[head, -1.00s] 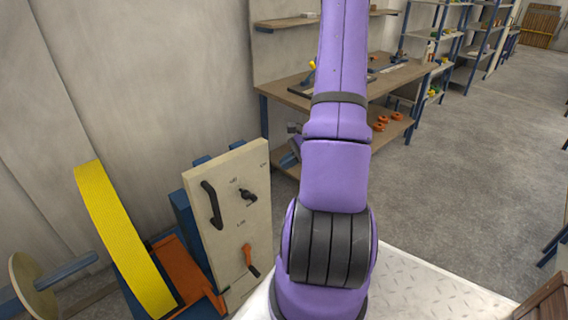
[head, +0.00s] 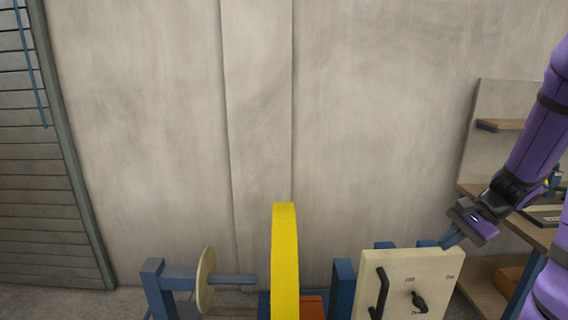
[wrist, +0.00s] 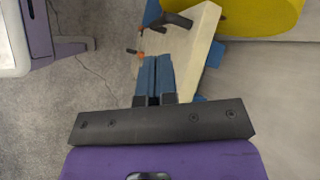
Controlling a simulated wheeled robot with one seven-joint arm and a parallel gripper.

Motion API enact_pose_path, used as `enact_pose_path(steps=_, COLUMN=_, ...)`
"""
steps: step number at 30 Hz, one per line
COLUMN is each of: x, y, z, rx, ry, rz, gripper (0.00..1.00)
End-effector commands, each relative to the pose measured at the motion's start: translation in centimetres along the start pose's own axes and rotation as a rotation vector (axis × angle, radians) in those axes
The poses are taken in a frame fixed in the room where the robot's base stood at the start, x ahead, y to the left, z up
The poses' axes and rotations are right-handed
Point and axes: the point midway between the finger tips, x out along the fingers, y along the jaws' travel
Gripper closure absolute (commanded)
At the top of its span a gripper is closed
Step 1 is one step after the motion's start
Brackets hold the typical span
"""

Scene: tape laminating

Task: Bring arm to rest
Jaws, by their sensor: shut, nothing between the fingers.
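My purple arm reaches in from the right edge of the head view, bent downward. My gripper (head: 450,238) points down and left, just above or in front of the right top corner of a cream panel. In the wrist view its blue fingers (wrist: 156,75) lie side by side, shut and empty. I cannot tell how far the fingertips are from the panel, but they hold nothing.
The cream panel (head: 436,268) carries black handles. A large yellow wheel-like roll (head: 285,260) stands left of it, with a pale disc (head: 205,280) on a blue stand beyond. A wooden workbench (head: 525,228) is at the right, against the wall.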

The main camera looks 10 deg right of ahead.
Motion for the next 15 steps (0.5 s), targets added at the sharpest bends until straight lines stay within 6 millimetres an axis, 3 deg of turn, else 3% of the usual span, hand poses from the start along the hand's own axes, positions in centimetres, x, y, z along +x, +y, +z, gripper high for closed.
enact_pose_path(steps=6, x=-1.1, y=-2.6, z=6.8, rx=-0.275, ry=0.074, rz=0.128, gripper=1.00)
enact_pose_path(steps=15, x=-2.5, y=-3.7, z=15.3, rx=-0.638, ry=0.196, rz=0.270, gripper=1.00)
